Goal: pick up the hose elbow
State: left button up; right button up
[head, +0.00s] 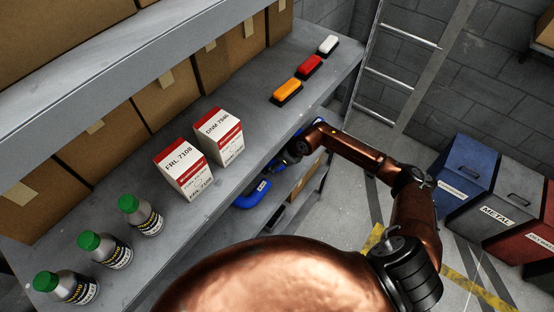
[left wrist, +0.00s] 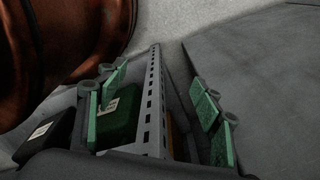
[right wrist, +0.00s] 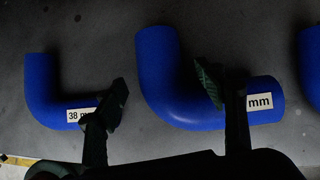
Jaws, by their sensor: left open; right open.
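Several blue hose elbows lie on the lower shelf in the right wrist view. The left elbow (right wrist: 42,90) has a label that reads 38 m, partly covered by a finger. The middle elbow (right wrist: 160,75) has a label ending in mm, its number hidden. A third elbow (right wrist: 311,65) is cut off at the right edge. My right gripper (right wrist: 163,85) is open and empty; one fingertip is left of the middle elbow, the other overlaps it. In the head view, a blue elbow (head: 246,200) lies beside that gripper, under the upper shelf. My left gripper (left wrist: 160,108) is open and empty.
The upper shelf (head: 240,95) holds white-red boxes (head: 184,170), green-capped bottles (head: 105,250) and coloured lamps (head: 309,67). Its front edge overhangs the lower shelf. A ladder (head: 400,50) and bins (head: 497,213) stand right. The left wrist view shows a perforated metal upright (left wrist: 152,100) between the fingers.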

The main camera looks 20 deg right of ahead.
jog(key=x, duration=0.2)
jog(key=shift+w+f, duration=0.15)
jog(key=shift+f, duration=0.15)
jog(key=c, duration=0.7)
jog(key=shift+f, duration=0.1)
jog(key=c, duration=0.6)
pick_arm(q)
jog(key=shift+w+r, duration=0.45)
jog(key=shift+w, duration=0.4)
pick_arm(e)
jog(key=shift+c, duration=0.5)
pick_arm(q)
jog(key=shift+w+f, duration=0.1)
